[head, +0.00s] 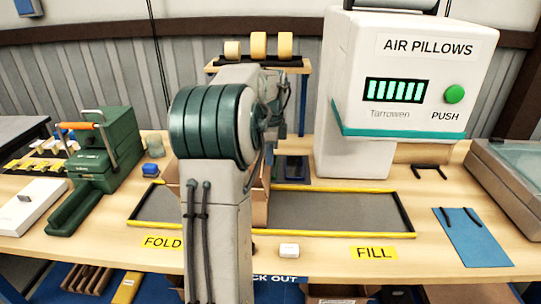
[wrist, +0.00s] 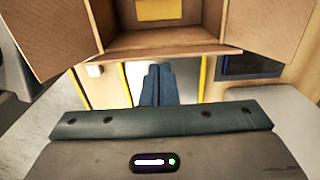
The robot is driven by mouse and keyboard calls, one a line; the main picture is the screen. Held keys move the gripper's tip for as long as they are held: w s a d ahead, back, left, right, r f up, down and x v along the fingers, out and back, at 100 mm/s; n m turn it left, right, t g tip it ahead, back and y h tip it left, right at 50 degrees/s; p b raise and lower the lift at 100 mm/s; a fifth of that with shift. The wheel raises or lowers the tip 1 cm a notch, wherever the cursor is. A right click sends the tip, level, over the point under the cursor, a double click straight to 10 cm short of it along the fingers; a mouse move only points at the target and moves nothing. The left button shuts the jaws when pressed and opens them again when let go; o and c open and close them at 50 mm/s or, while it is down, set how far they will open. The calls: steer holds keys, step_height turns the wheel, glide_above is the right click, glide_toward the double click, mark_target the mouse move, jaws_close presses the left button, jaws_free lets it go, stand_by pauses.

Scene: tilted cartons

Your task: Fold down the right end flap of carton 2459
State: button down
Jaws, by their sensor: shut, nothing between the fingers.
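The brown carton (wrist: 165,40) stands open at the top of the wrist view, with a yellow patch inside it. One flap (wrist: 48,35) spreads out at the left and another flap (wrist: 282,28) at the right. A narrow flap edge runs along the near side. I see no carton number. My gripper (wrist: 158,72) is shut and empty, its blue-grey fingertips just below the near edge in the picture; I cannot tell whether they touch it. In the head view the carton (head: 261,205) is mostly hidden behind my arm, and so is my gripper.
A yellow-edged grey mat (head: 330,213) lies around the carton, clear on its right. The white air pillow machine (head: 400,95) stands at the back right. A green device (head: 100,155) is at the left. A small white block (head: 289,250) sits at the front edge.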

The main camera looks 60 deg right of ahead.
steer(key=shift+w+a+g, duration=0.15)
steer(key=shift+w+g, duration=0.35)
steer(key=shift+g, duration=0.1)
steer(key=w+a+f+g+h+b, duration=0.2)
steer(key=w+f+g+h+b, duration=0.2)
steer(key=w+g, duration=0.3)
steer(key=shift+a+f+g+h, duration=0.4)
steer(key=shift+f+g, duration=0.05)
steer(key=shift+g, duration=1.35)
steer(key=shift+s, duration=0.15)
steer(key=w+a+r+p, duration=0.1)
steer(key=w+a+r, duration=0.1)
steer(key=w+r, duration=0.4)
step_height(320, 180, up, 3)
steer(key=shift+a+f, duration=0.15)
steer(key=shift+a, duration=0.05)
